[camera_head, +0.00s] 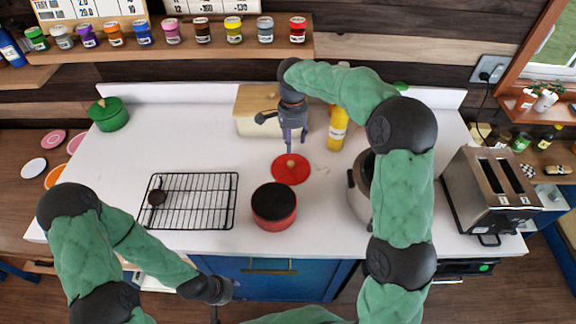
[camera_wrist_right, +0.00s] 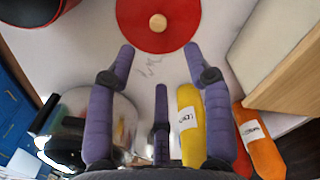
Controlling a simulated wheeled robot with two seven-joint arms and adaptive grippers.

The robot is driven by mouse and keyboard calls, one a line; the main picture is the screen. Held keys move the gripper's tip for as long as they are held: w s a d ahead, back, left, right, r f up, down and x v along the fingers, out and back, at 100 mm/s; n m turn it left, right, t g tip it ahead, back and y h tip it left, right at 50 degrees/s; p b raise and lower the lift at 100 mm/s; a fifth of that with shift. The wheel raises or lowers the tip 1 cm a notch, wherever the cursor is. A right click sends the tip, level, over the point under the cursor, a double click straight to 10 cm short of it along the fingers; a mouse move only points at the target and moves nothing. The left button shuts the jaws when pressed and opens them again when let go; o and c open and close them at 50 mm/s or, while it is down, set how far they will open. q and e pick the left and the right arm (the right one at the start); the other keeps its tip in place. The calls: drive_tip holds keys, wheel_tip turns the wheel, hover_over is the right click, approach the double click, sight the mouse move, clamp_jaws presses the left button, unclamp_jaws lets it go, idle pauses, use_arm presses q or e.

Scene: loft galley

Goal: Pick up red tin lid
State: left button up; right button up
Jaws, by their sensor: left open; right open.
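The red tin lid (camera_head: 290,169) lies flat on the white counter, with a round wooden knob in its middle. It also shows at the top of the right wrist view (camera_wrist_right: 158,22), ahead of the fingertips. My right gripper (camera_head: 290,146) is open and empty above and just behind the lid; its spread purple fingers (camera_wrist_right: 158,62) point toward the knob without touching it. A red pot (camera_head: 274,212) with a dark inside stands open in front of the lid. My left gripper (camera_head: 217,291) is low at the counter's front edge, away from the lid.
A black wire rack (camera_head: 187,224) with a dark round utensil lies to the left. A yellow bottle (camera_head: 338,130) and a wooden box (camera_head: 254,104) stand behind the lid. A silver pot (camera_head: 357,196) and a toaster (camera_head: 491,190) stand to the right.

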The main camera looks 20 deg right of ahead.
drive_tip(key=b, duration=0.1)
hover_over(291, 163)
drive_tip(key=f, duration=0.5)
drive_tip(key=shift+w+d+f, duration=0.1)
drive_tip(key=shift+d+f, duration=0.1)
drive_tip(key=shift+f, duration=0.15)
drive_tip(key=f+b, duration=0.1)
drive_tip(key=f, duration=0.4)
drive_tip(key=shift+a, duration=0.2)
clamp_jaws()
